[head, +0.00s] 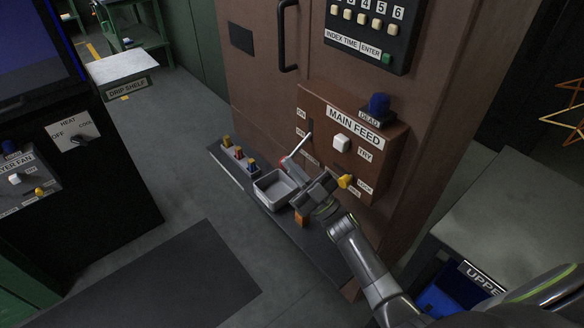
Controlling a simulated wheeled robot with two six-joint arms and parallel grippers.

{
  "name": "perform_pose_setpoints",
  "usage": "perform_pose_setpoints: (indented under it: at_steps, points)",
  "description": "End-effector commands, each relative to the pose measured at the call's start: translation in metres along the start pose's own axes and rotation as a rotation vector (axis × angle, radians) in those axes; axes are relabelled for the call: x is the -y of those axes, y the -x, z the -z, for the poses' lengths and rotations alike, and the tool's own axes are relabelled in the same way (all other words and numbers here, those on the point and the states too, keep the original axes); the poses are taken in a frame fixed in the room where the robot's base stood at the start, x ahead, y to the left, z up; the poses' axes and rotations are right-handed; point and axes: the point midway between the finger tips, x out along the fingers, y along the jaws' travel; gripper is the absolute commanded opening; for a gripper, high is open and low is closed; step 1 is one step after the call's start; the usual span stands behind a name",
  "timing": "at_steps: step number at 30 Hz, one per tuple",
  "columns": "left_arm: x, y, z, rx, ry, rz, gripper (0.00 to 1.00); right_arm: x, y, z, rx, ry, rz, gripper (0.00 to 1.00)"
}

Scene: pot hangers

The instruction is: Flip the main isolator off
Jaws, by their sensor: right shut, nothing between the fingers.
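The MAIN FEED box (378,150) is fixed to the brown cabinet. The isolator lever (299,147) is a pale rod with a red end, sticking out from a slot on the left of the box's face and slanting down-left. ON is lettered near the top of the slot; the smaller labels are hard to read. My right gripper (308,191) is shut and empty, in front of the lower part of the box, just below and right of the lever's red end. I cannot tell whether they touch. My left gripper is not in view.
The box carries a blue DEAD lamp (379,105), a white TRY button (341,144) and a yellow LOCK piece (345,181) close to my gripper. Below, a ledge (226,162) holds a grey tray (258,194) and several small coloured items. A black keypad (372,62) is above.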

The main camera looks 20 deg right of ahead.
Motion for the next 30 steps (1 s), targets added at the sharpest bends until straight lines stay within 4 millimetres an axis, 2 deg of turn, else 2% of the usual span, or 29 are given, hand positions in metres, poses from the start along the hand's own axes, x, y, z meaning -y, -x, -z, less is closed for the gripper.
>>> perform_pose_setpoints:
  at_steps: [7,11,20,24,30]
  points:
    - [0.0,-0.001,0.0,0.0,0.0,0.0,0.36,0.0,0.004,-0.002,0.006,-0.001,-0.001,0.0]
    - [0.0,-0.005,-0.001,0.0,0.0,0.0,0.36,0.001,0.018,-0.003,0.009,0.0,-0.001,0.0]
    - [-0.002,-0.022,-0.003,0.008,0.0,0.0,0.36,0.001,0.088,-0.004,0.007,-0.001,0.0,0.0]
    - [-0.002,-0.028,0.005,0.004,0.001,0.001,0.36,0.001,0.121,-0.003,0.005,0.001,0.0,0.0]
    - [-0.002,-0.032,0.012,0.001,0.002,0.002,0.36,0.001,0.157,-0.002,0.003,0.0,0.001,0.0]
